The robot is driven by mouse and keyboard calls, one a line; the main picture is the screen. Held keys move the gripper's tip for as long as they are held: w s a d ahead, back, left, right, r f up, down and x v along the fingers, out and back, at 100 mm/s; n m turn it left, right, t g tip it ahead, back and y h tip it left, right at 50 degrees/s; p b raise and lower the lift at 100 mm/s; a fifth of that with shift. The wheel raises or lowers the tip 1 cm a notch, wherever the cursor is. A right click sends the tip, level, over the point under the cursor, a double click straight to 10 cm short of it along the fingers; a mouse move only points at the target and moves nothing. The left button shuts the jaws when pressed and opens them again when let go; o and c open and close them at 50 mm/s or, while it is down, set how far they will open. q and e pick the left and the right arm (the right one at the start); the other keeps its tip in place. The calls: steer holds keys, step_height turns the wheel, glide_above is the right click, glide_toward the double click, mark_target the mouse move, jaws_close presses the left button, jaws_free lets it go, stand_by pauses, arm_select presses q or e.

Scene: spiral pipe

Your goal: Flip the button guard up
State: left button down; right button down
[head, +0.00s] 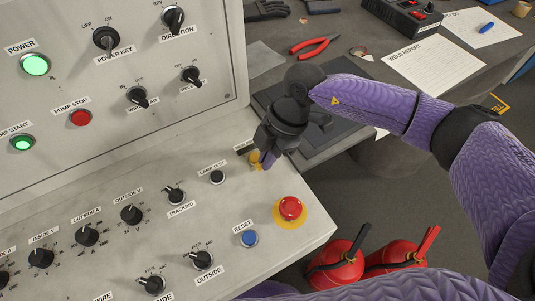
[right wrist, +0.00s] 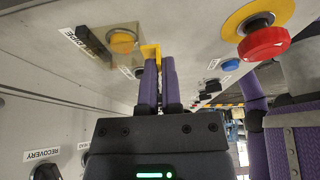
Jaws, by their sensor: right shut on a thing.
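The yellow button guard (head: 254,160) is at the back right of the sloped console panel, partly hidden by my right gripper (head: 268,161). In the right wrist view the guard (right wrist: 150,51) stands out from the panel beside a round yellow button (right wrist: 122,42), which shows uncovered. The two purple fingers of my right gripper (right wrist: 158,62) are close together with the guard's edge at their tips, shut on it. The exact contact is partly hidden by the fingers. My left gripper is in neither view.
A red emergency button (head: 290,208) on a yellow ring sits close by on the console (head: 190,225). A black lamp-test button (head: 217,177) and a blue reset button (head: 250,238) are nearby. Behind are a workbench with red pliers (head: 315,46) and a weld report (head: 433,62).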

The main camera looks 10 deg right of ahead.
steer(key=shift+w+a+r+g+h+p, duration=0.1)
steer(key=shift+w+r+g+h+p, duration=0.2)
steer(key=shift+r+g+p, duration=0.25)
steer(key=shift+w+r+g, duration=0.1)
steer(key=shift+g, duration=0.35)
steer(key=shift+w+a+r+m+g+h, duration=0.2)
steer(key=shift+w+m+g+h, duration=0.15)
steer(key=shift+g, duration=0.25)
steer(key=shift+w+g+b, duration=0.2)
steer(key=shift+g+b, duration=0.2)
steer(key=shift+b, duration=0.2)
steer(key=b, duration=0.1)
steer(key=g+b, duration=0.1)
steer(key=b, duration=0.1)
steer(key=shift+w+a+r+m, duration=0.2)
steer(key=shift+w+m, duration=0.05)
steer(key=shift+w, duration=0.15)
steer(key=shift+w+r+g+h+b, duration=0.3)
steer(key=shift+g+b, duration=0.3)
steer(key=shift+b, duration=0.55)
steer(key=shift+r, duration=0.15)
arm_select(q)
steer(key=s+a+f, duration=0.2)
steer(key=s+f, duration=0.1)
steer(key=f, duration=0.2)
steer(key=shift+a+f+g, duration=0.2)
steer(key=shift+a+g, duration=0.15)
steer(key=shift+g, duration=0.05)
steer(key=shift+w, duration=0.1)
